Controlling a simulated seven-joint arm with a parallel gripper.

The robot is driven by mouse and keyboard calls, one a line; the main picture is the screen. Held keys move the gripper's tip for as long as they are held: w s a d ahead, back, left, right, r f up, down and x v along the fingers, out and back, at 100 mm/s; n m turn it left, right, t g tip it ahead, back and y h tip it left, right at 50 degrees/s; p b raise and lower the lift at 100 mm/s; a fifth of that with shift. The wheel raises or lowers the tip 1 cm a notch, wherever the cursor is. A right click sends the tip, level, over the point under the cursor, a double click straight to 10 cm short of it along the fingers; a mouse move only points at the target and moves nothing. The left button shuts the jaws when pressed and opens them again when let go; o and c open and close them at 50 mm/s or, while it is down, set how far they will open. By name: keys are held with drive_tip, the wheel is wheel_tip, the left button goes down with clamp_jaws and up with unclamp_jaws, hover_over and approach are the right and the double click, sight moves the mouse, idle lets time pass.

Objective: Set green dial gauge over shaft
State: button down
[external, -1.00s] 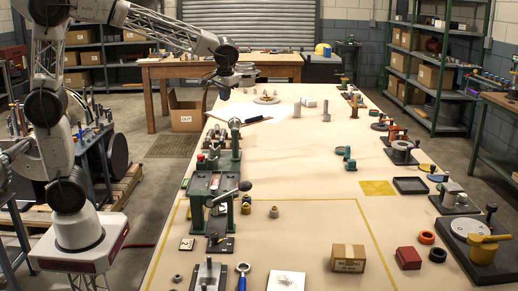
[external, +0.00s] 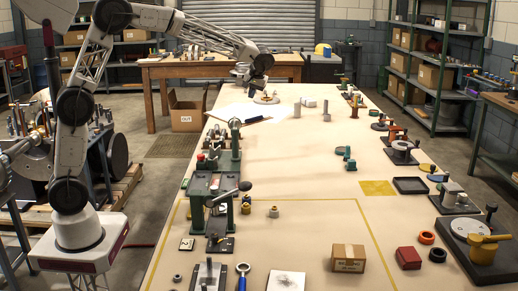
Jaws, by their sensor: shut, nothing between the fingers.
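My gripper (external: 243,73) is at the far end of the long table, just above and left of a round tan part (external: 266,98). It looks small and dark at this distance; it is shut and holds nothing. A green upright piece with a round head (external: 235,126) stands at the table's left side; I cannot tell if it is the dial gauge. Small green pieces (external: 348,162) lie right of the middle. Two grey upright cylinders (external: 297,110) (external: 326,113) stand toward the far end; I cannot tell which part is the shaft.
A green fixture with a black-knobbed lever (external: 212,195) stands at the left edge. A cardboard box (external: 348,258), a red box (external: 408,258) and rings (external: 427,237) are near the front right. A black tray (external: 410,186) lies at the right. The table's middle is largely clear.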

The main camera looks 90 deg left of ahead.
drive_tip(key=w+a+f+n+g, duration=0.1)
drive_tip(key=a+f+n, duration=0.1)
drive_tip(key=a, duration=0.7)
drive_tip(key=w+a+f+n, duration=0.2)
drive_tip(key=a+f, duration=0.3)
drive_tip(key=a, duration=0.3)
drive_tip(key=shift+a+g, duration=0.35)
drive_tip(key=shift+g, duration=0.05)
drive_tip(key=shift+f, duration=0.15)
drive_tip(key=s+d+x, duration=0.1)
drive_tip(key=s+x, duration=0.1)
drive_tip(key=x, duration=1)
drive_tip(key=shift+s, duration=0.3)
drive_tip(key=shift+s+a+n, duration=0.2)
drive_tip(key=shift+n, duration=0.1)
